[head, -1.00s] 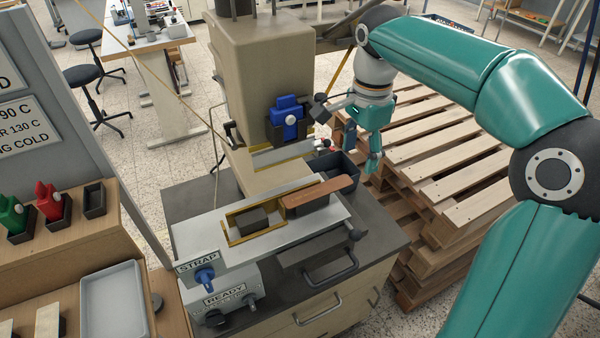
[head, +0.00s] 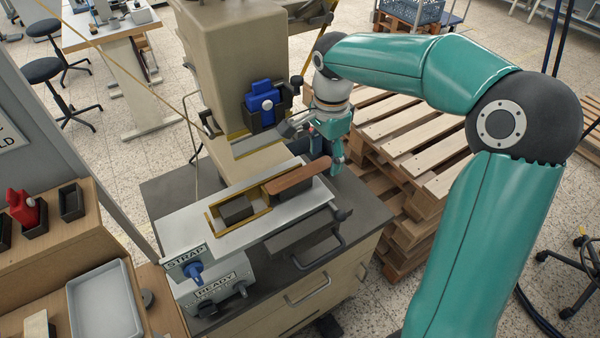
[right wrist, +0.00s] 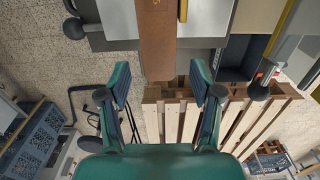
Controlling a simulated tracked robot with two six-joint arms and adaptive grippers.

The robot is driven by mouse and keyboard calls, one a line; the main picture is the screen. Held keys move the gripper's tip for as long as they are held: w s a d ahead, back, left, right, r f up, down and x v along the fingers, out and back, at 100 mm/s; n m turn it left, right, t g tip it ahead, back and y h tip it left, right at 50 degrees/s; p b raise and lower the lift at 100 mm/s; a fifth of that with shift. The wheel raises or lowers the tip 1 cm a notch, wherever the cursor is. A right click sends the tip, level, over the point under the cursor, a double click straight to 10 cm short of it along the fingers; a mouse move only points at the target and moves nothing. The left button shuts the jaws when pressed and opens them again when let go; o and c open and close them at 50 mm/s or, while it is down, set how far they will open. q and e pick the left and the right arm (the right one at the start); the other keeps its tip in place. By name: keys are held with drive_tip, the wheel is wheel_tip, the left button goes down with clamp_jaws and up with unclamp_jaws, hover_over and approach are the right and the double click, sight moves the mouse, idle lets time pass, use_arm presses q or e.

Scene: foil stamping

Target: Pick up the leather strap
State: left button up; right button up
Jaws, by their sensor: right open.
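The brown leather strap (head: 298,177) lies on the press's pale bed, beside a brass frame (head: 262,208) that holds a dark block (head: 237,209). My right gripper (head: 338,163) is at the strap's right end in the head view. In the right wrist view the right gripper (right wrist: 160,75) is open, and the end of the strap (right wrist: 157,45) shows between its fingertips with a gap on each side. I cannot tell whether they are level with it. My left gripper is not in view.
The press body (head: 225,70) with a blue part (head: 263,103) stands behind the bed. Stacked wooden pallets (head: 420,150) are to the right of the cabinet (head: 300,290).

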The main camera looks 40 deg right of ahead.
drive_tip(key=shift+f, duration=0.25)
idle(0.5)
drive_tip(key=c, duration=0.9)
